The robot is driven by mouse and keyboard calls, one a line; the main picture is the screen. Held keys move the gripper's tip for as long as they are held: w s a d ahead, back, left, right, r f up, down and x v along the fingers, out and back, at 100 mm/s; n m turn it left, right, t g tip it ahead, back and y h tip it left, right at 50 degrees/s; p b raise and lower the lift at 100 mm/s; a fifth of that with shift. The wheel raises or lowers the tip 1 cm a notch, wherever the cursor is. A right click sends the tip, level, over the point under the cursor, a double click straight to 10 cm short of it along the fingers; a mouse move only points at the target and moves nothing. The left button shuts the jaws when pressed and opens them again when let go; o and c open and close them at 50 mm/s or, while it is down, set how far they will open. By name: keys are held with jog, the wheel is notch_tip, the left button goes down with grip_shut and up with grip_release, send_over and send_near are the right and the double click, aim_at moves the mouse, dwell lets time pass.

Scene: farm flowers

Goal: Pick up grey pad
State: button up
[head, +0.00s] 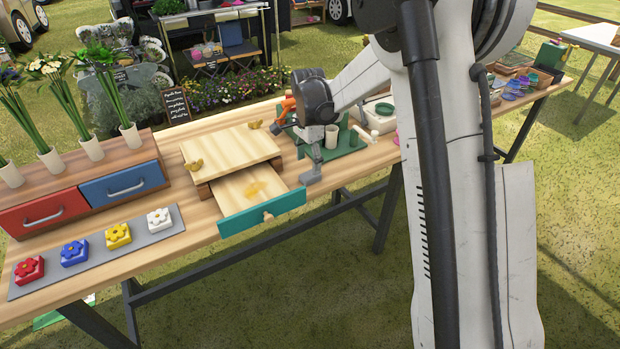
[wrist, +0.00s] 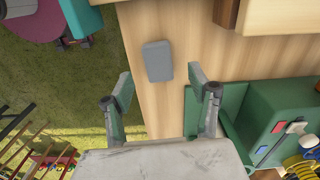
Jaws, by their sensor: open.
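The grey pad (wrist: 157,61) is a small rounded rectangle lying flat on the wooden table in the wrist view, close to the table edge. My gripper (wrist: 161,84) is open and empty, its two fingers apart on the near side of the pad, which lies beyond and roughly between the fingertips. I cannot tell its exact height above the table. In the head view my gripper (head: 313,166) is over the table, right of the open teal-fronted drawer (head: 262,214).
A green stand (head: 345,146) is right of my gripper, and its green box (wrist: 275,115) shows in the wrist view. A raised wooden board (head: 230,146) stands behind the drawer. A long grey mat (head: 180,222) with flower blocks lies left.

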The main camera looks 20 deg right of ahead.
aim_at(309, 175)
jog(key=shift+s+f, duration=0.15)
jog(key=shift+f, duration=2.45)
jog(key=c, duration=1)
